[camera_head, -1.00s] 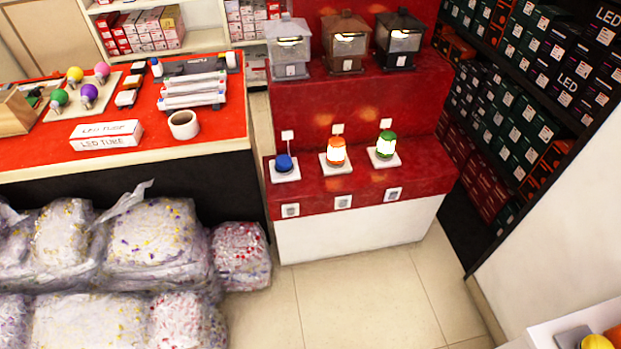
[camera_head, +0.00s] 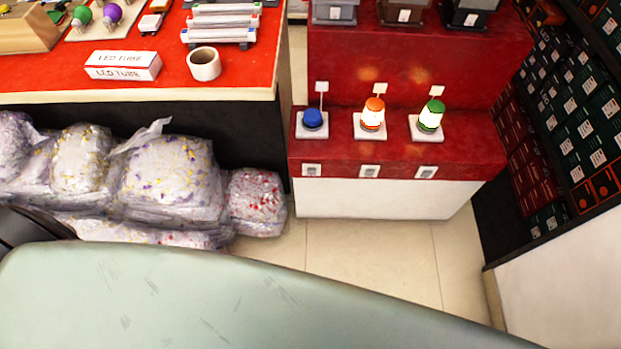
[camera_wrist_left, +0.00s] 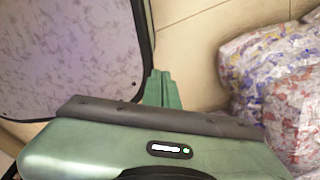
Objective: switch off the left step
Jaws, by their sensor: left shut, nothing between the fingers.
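A red stepped display (camera_head: 396,190) stands ahead in the head view. Its lower step carries a blue lamp (camera_head: 313,119) that looks unlit, and an orange lamp (camera_head: 373,114) and a green lamp (camera_head: 430,117) that both glow. Below them, on the step's front face, are a left switch (camera_head: 311,170), a middle switch (camera_head: 369,171) and a right switch (camera_head: 426,172). The switches' positions are too small to tell. My left gripper (camera_wrist_left: 161,88) shows in the left wrist view, shut and empty above the tiled floor, with no switch there. My right gripper is not in view.
Bags of coloured bits (camera_head: 170,180) are piled left of the display; one bag (camera_wrist_left: 270,85) is close beside my left gripper. A red-topped counter (camera_head: 130,75) stands behind the bags. Boxed shelves (camera_head: 565,110) are at right. Tiled floor (camera_head: 365,245) before the display is clear.

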